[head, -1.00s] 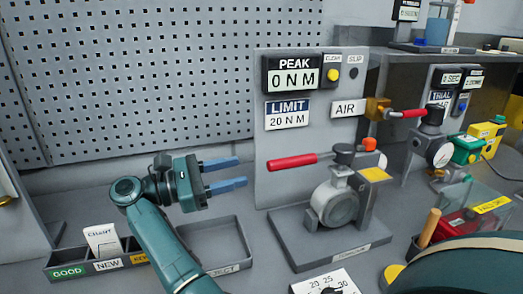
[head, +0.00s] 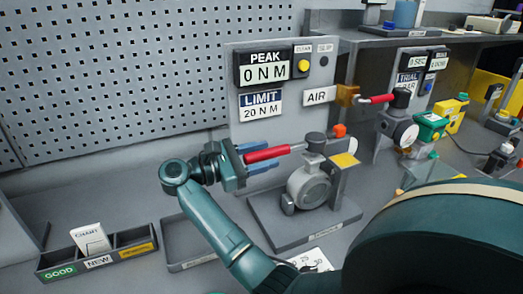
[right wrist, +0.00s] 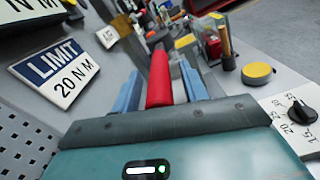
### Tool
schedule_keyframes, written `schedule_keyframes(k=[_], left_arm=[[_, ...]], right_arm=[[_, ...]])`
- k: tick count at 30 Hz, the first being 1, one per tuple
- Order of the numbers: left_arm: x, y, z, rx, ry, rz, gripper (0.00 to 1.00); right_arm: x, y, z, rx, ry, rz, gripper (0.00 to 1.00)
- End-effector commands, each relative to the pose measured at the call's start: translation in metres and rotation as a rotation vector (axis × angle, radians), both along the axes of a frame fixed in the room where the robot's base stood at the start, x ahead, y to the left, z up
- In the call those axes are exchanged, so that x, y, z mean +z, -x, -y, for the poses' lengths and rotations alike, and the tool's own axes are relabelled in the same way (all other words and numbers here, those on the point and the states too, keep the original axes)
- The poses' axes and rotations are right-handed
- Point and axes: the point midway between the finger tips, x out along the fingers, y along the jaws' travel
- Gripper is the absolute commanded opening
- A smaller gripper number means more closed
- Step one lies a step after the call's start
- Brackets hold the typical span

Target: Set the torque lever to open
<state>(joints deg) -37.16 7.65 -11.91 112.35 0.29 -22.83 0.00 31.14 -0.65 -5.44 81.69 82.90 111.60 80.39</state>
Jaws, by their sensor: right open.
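The torque lever has a red handle (head: 267,154) that points left from the dark hub (head: 314,142) on top of the grey valve body (head: 310,187). My right gripper (head: 274,153) is open, with its blue fingers on either side of the handle's outer end. In the right wrist view the red handle (right wrist: 159,80) lies between the two fingers, and small gaps seem to show beside it. The panel behind reads PEAK 0 NM (head: 264,70) and LIMIT 20 NM (head: 262,105). My left gripper is not in view.
A second red lever (head: 378,99) by the AIR label (head: 317,96) is at the right. A divided bin (head: 98,261) and an empty tray (head: 178,266) lie at lower left. A dial plate (right wrist: 298,112) with a black knob is near the valve base. The pegboard (head: 120,70) stands behind.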

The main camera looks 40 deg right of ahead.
Motion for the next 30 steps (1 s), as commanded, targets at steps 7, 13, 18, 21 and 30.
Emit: schedule_keyframes(k=[7,13,18,21,30], left_arm=[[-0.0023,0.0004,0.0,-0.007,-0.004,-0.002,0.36],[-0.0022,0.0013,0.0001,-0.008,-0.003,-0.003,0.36],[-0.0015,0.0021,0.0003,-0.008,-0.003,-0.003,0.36],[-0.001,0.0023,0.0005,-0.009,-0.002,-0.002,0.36],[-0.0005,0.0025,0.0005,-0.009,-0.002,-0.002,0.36]], right_arm=[[-0.0004,0.0005,0.0015,0.0,0.0,0.0,0.44],[-0.0004,0.0004,0.0013,0.0,0.0,0.0,0.3],[-0.0003,0.0004,0.0012,0.0,0.0,0.0,0.16],[-0.0003,0.0004,0.0011,0.0,0.0,0.0,0.08],[-0.0003,0.0004,0.001,0.0,0.0,0.0,0.0]])
